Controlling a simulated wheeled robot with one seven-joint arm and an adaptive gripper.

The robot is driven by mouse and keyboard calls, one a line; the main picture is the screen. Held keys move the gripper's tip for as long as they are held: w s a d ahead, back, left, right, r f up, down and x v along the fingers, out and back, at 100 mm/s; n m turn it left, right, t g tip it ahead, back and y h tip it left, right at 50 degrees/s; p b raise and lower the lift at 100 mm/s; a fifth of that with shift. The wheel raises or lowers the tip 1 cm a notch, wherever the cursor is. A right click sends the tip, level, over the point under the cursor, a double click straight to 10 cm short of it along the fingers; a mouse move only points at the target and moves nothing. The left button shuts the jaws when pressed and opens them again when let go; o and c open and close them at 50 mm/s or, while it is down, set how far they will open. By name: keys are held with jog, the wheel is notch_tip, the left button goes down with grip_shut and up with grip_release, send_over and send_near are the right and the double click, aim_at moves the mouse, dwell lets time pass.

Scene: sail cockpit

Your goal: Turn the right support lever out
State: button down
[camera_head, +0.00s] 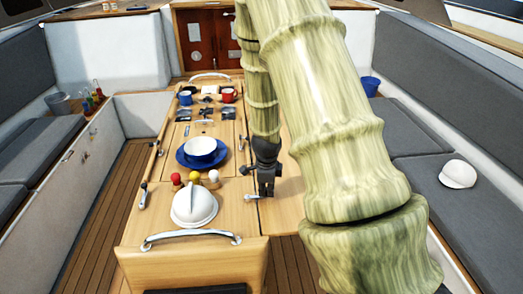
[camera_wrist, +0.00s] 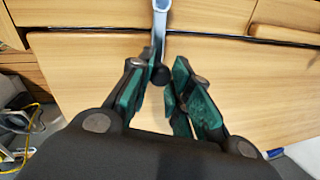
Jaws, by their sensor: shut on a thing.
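The right support lever (camera_head: 251,198) is a short metal lever on the table top, just left of my gripper (camera_head: 267,190). In the wrist view the lever (camera_wrist: 161,20) comes in from the top edge, and its dark round knob (camera_wrist: 160,75) lies between my green-padded fingers (camera_wrist: 166,92). My gripper is shut on the lever at its knob end, low over the wood. My fingers partly hide the knob. A similar left lever (camera_head: 143,196) with a dark knob is at the table's left edge.
The table (camera_head: 150,225) carries a white domed object (camera_head: 194,207), coloured round knobs (camera_head: 194,178), a bowl (camera_head: 201,149) on a blue plate (camera_head: 180,161), and mugs. A metal handle (camera_head: 190,235) is at the near end. Grey benches flank it, with a white cap (camera_head: 458,175) at right.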

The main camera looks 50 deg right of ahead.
jog(key=c, duration=1.3)
grip_release()
jog(key=shift+r, duration=0.1)
jog(key=shift+s+a+r, duration=0.25)
jog(key=shift+a+r, duration=0.05)
jog(key=shift+r, duration=1.6)
jog(key=shift+s+a+r, duration=0.25)
jog(key=shift+s+r, duration=0.05)
jog(key=shift+r, duration=1.65)
jog(key=shift+s+a+r, duration=0.25)
jog(key=shift+a+r, duration=0.05)
jog(key=shift+r, duration=1.6)
